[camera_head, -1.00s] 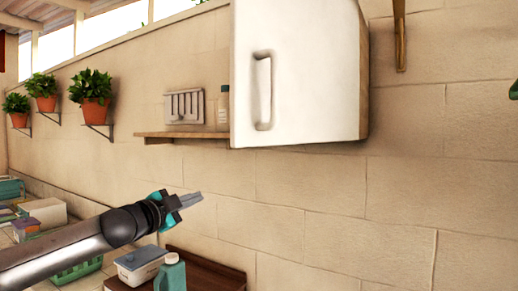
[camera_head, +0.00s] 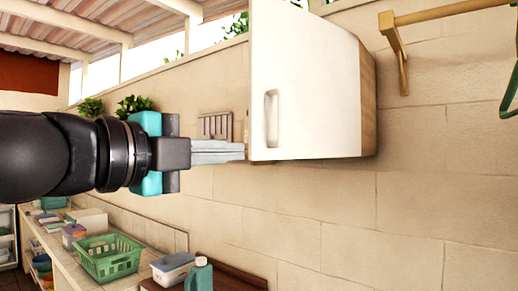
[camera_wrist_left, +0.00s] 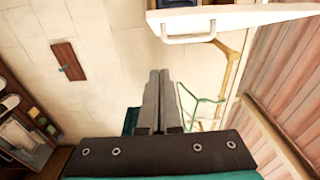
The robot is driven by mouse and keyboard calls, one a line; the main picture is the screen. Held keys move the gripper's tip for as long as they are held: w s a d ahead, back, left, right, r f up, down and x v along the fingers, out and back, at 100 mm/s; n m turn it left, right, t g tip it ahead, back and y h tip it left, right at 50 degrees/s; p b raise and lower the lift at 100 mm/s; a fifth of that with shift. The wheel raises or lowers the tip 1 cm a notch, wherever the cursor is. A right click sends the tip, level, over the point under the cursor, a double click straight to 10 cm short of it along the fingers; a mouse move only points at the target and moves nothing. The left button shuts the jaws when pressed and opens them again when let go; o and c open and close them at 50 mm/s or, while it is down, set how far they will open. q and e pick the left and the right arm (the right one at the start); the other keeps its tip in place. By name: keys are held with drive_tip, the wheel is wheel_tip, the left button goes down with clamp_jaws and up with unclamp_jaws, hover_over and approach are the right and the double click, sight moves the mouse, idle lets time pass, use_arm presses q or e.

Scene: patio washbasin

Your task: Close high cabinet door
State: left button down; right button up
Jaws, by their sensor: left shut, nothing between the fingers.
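The high wall cabinet has a white door (camera_head: 310,110) with a vertical pale handle (camera_head: 271,118) near its left edge. The head view does not clearly show how far the door stands open. My left gripper (camera_head: 243,151) is shut and empty, its fingers pointing right, with the tips just left of the door's lower left edge. The left wrist view also shows the white door (camera_wrist_left: 255,18) and its handle (camera_wrist_left: 188,38) beyond the left gripper's fingertips (camera_wrist_left: 160,74), with a visible gap. My right gripper is in neither view.
A wall rack (camera_head: 216,125) hangs behind my left gripper. Below are a counter with a green basket (camera_head: 108,265), a lidded tub (camera_head: 172,268) and a teal bottle (camera_head: 199,276). A wooden bracket rail (camera_head: 397,50) juts out right of the cabinet. The wall below the cabinet is clear.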

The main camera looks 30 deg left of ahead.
sight(256, 152)
use_arm(q)
drive_tip(key=shift+w+a+f+p, duration=0.1)
drive_tip(key=shift+w+a+p, duration=0.3)
drive_tip(key=shift+w+p, duration=1.05)
drive_tip(key=shift+w+a+r+p, duration=0.1)
drive_tip(key=shift+w+a+p, duration=0.3)
drive_tip(key=shift+w, duration=1.9)
drive_tip(key=shift+w+a+f+p, duration=0.1)
drive_tip(key=shift+w+a+p, duration=0.3)
drive_tip(key=shift+w+p, duration=1.05)
drive_tip(key=shift+w+a+b, duration=0.15)
drive_tip(key=shift+w+b, duration=0.3)
drive_tip(key=shift+b, duration=0.05)
